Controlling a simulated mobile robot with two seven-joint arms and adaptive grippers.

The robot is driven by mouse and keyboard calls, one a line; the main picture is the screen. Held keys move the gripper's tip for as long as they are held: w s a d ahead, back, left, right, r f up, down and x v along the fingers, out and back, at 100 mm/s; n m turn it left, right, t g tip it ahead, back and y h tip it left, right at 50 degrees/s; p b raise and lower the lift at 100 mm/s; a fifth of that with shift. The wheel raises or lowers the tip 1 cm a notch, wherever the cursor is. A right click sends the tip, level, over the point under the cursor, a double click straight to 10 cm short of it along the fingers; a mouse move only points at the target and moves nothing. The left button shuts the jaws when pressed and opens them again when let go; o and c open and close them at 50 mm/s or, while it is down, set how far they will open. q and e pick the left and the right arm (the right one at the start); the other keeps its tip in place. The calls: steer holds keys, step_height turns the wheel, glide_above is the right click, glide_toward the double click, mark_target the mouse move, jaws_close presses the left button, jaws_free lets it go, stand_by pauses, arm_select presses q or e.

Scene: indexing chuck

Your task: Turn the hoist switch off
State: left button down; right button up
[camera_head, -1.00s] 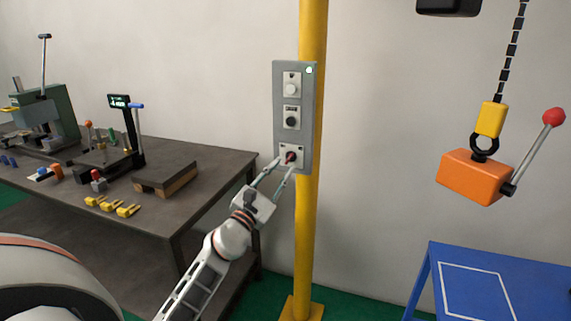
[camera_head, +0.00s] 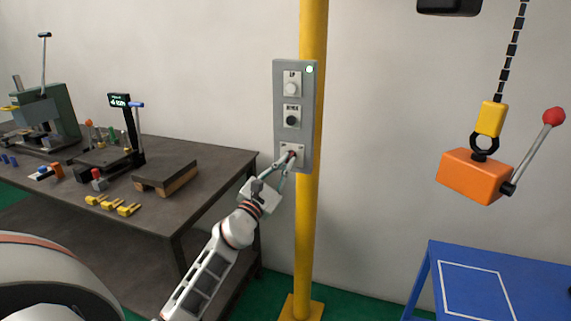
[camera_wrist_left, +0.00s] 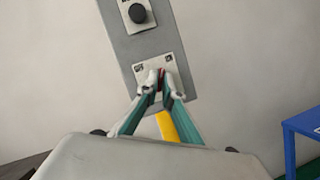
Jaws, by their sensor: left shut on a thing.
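The grey control panel (camera_head: 308,120) is mounted on the yellow post. My right gripper is not in view.
The yellow post (camera_head: 307,235) stands right behind the panel. A dark workbench (camera_head: 215,165) with tools and parts is at the left. An orange load (camera_head: 470,177) hangs from a chain at the right, above a blue table (camera_head: 500,262). The wall around is bare.

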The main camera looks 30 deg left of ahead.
arm_select(q)
steer(key=shift+n, duration=0.5)
steer(key=n+y, duration=0.2)
steer(key=n, duration=0.3)
steer(key=n+g+y+p, duration=0.1)
steer(key=n+y, duration=0.2)
steer(key=n, duration=0.2)
steer(key=n+y, duration=0.3)
steer(key=n, duration=0.3)
steer(key=shift+w+d+g+p, duration=0.1)
steer(key=shift+d+g+p, duration=0.25)
steer(key=shift+g+p, duration=0.05)
steer(key=shift+n+y, duration=0.4)
steer(key=c, duration=2.2)
jaws_free()
